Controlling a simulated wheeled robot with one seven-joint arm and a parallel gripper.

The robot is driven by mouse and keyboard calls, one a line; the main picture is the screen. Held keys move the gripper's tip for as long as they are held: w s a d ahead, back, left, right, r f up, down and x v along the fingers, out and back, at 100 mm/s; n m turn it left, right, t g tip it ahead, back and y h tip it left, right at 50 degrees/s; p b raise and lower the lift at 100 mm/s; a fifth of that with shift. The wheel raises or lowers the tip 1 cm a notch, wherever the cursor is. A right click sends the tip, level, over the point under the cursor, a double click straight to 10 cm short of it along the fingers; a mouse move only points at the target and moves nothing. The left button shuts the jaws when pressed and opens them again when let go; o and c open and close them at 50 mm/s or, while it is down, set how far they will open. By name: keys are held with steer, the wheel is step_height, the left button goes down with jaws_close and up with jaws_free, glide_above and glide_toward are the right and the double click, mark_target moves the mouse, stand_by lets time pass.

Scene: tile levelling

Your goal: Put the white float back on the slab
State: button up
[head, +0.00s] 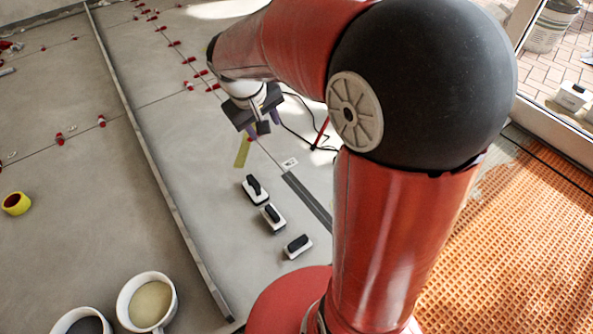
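Three floats with white bases and black handles lie in a slanting row on the grey slab (180,190): the far float (250,195), the middle float (279,222) and the near float (292,254). I cannot tell which one the task means. My gripper (263,122) points down over the slab, beyond the far float and apart from the row. Its two fingers stand apart. A small dark piece (264,128) shows between them; I cannot tell whether it is held. An olive-yellow strip (242,152) shows just below the gripper; whether it touches the gripper is unclear.
Two buckets (121,307) (57,331) stand at the near left. A yellow tape roll (16,203) lies far left. A long metal edge (150,165) crosses the floor. Red levelling clips (189,86) line the joints. Orange matting (520,240) is at right. Slab left of the floats is clear.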

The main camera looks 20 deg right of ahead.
steer(key=s+r+m+t+y, duration=0.1)
steer(key=s+r, duration=0.1)
steer(key=s, duration=0.7)
steer(key=s+r+m+t+y, duration=0.1)
steer(key=s+r+t, duration=0.1)
steer(key=s, duration=0.8)
steer(key=shift+s+a+r+y, duration=0.15)
steer(key=shift+a+r+y, duration=0.25)
steer(key=shift+r, duration=0.1)
step_height(320, 180, up, 9)
steer(key=p, duration=0.8)
steer(key=shift+p, duration=0.4)
